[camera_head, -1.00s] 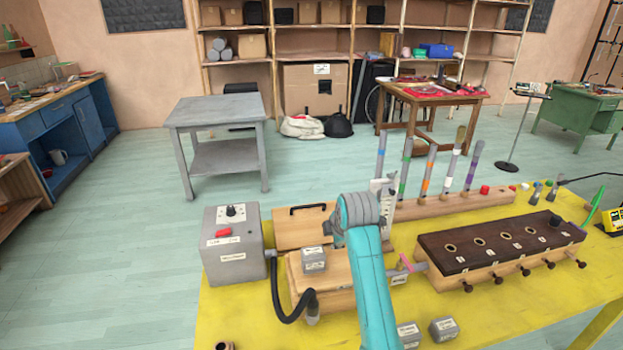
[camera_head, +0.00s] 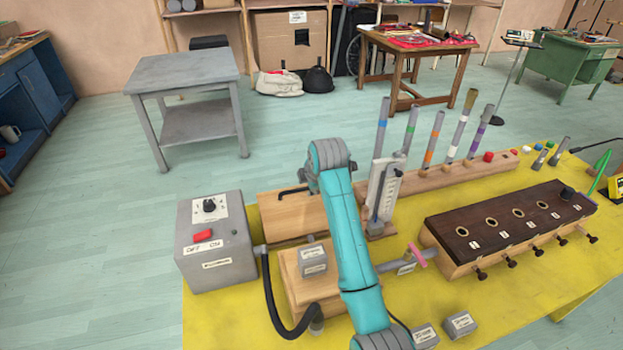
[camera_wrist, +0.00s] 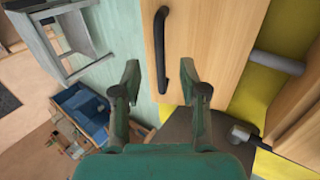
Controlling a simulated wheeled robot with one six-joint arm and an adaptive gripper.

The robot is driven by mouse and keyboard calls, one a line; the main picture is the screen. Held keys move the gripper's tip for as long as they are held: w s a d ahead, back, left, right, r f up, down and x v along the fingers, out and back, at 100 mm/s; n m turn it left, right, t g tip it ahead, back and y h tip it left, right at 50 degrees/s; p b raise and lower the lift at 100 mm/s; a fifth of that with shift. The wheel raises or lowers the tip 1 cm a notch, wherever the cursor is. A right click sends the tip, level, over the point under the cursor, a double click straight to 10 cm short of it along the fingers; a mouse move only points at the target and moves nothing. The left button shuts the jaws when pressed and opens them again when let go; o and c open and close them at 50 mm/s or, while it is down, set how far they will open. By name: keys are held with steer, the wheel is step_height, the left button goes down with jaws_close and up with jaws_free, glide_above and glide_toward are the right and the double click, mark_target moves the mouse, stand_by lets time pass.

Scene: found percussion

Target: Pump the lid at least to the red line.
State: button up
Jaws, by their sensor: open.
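The wooden lid (camera_head: 282,215) with a black handle (camera_head: 292,191) lies behind the near wooden box in the head view. In the wrist view the lid (camera_wrist: 215,50) fills the upper middle, and its handle (camera_wrist: 160,50) runs lengthwise with its lower end between my fingertips in the picture. My gripper (camera_wrist: 160,82) is open and empty; I cannot tell its height over the handle. In the head view my arm hides it. A white upright gauge (camera_head: 391,188) stands right of the lid; no red line can be made out on it.
A grey switch box (camera_head: 214,245) with a red switch stands left of the lid. A grey block (camera_head: 313,262) sits on the near wooden box (camera_head: 318,290), beside a black hose (camera_head: 272,310). A dark-topped pipe box (camera_head: 510,225) and a rack of tubes (camera_head: 455,172) are to the right.

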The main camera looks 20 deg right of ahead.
mark_target(307, 188)
steer(key=shift+x, duration=3.55)
jaws_close()
steer(key=shift+x, duration=0.8)
steer(key=shift+w, duration=0.1)
